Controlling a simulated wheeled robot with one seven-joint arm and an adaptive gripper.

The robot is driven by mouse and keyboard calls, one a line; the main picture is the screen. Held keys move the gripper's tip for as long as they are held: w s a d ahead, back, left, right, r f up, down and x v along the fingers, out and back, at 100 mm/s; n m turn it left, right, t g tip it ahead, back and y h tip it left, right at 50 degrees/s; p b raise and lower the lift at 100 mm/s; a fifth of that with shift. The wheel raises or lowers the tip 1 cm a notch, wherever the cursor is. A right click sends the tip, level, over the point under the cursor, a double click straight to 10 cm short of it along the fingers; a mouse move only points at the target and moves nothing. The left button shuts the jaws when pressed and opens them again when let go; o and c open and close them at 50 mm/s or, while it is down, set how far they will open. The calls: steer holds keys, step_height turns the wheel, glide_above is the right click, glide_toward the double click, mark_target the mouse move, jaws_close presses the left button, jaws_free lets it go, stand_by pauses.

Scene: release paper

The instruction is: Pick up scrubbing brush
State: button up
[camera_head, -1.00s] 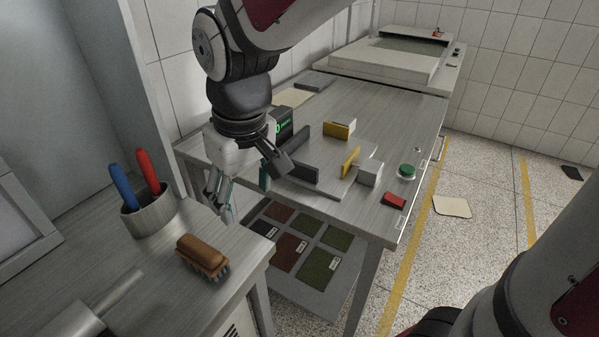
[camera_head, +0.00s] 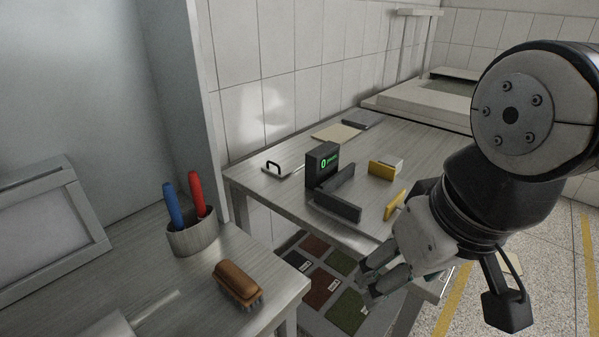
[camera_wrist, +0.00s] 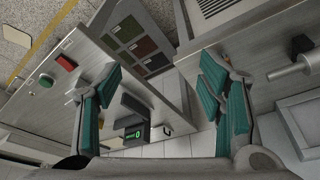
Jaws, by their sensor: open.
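The scrubbing brush (camera_head: 238,284) has a brown rounded back and dark bristles. It lies bristles down on the grey bench at the lower left in the head view, near the bench's right edge. My gripper (camera_head: 370,280) is open and empty, to the right of the brush and well apart from it. In the wrist view my gripper (camera_wrist: 160,80) shows two spread fingers with teal pads and nothing between them. I cannot make out the brush in the wrist view.
A cup (camera_head: 192,235) with a blue and a red handle stands behind the brush. A second table (camera_head: 290,185) holds a black display box (camera_head: 322,163), a dark plate (camera_head: 337,206) and yellow blocks (camera_head: 382,170). A gap separates bench and table, with a lower shelf of coloured squares.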

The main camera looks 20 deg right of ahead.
steer(key=shift+r+p, duration=0.3)
steer(key=shift+r, duration=0.15)
steer(key=shift+o, duration=0.6)
steer(key=r+p, duration=0.2)
steer(key=shift+w+a+r, duration=0.15)
steer(key=shift+w+r, duration=0.15)
steer(key=shift+r, duration=0.1)
steer(key=n+g, duration=0.4)
steer(key=n, duration=0.3)
glide_above(235, 274)
step_height(235, 274, down, 13)
steer(key=f, duration=0.7)
steer(key=shift+s+a+f+p, duration=0.1)
steer(key=shift+a+f+p, duration=0.25)
steer(key=shift+f+p, duration=0.05)
steer(key=shift+d+f, duration=0.2)
steer(key=shift+f, duration=1.15)
steer(key=shift+d+f, duration=0.15)
steer(key=shift+f, duration=1.2)
